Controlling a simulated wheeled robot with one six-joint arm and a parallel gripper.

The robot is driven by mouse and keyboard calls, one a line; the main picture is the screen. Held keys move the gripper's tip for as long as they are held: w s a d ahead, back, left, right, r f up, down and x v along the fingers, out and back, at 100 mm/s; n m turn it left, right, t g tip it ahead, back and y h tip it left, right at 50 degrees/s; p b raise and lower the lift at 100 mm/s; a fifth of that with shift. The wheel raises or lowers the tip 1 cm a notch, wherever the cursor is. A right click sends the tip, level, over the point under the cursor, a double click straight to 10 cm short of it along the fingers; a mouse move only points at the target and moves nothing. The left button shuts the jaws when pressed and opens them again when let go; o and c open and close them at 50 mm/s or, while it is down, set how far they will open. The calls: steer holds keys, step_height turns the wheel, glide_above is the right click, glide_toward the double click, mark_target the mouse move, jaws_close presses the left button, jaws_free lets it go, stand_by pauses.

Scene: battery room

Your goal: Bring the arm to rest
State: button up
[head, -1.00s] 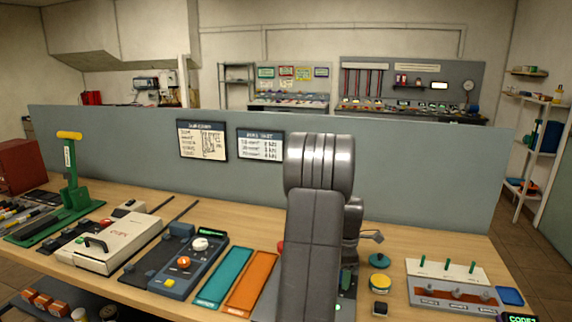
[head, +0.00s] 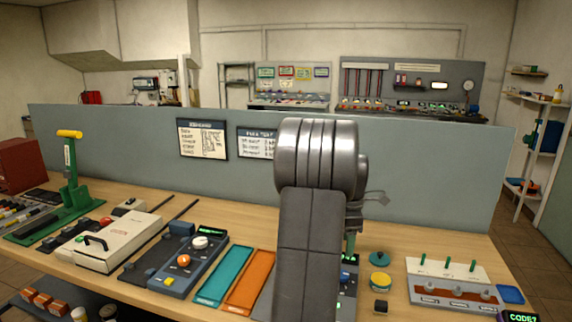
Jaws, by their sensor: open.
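My arm rises through the middle of the head view and hides part of the bench behind it. My gripper (head: 378,198) shows only in part, just right of the arm's big rounded joint, in front of the grey partition and above the bench top. Its fingers look apart, and I see nothing held between them. The wooden bench (head: 450,240) lies below it.
A panel with green levers (head: 450,281) stands to the right. Teal (head: 223,276) and orange (head: 249,282) trays, a blue control box (head: 187,268), a cream case (head: 112,252) and a green lever press (head: 75,190) stand left. The grey partition (head: 430,170) runs behind the bench.

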step_height(320, 180, down, 11)
steer(key=shift+r+p, duration=0.2)
steer(key=shift+p, duration=0.15)
steer(key=shift+f, duration=0.25)
steer(key=m, duration=0.5)
steer(key=shift+m+p, duration=0.3)
steer(key=shift+m, duration=0.1)
steer(key=m+p, duration=0.1)
steer(key=m, duration=0.4)
steer(key=shift+s+m, duration=0.1)
steer(key=shift+m, duration=0.2)
steer(key=m+p, duration=0.1)
steer(key=m, duration=0.4)
steer(key=shift+a+r, duration=0.1)
steer(key=shift+a, duration=0.05)
steer(key=m+p, duration=0.2)
steer(key=m, duration=0.3)
steer(key=shift+a+p, duration=0.1)
steer(key=shift+p, duration=0.2)
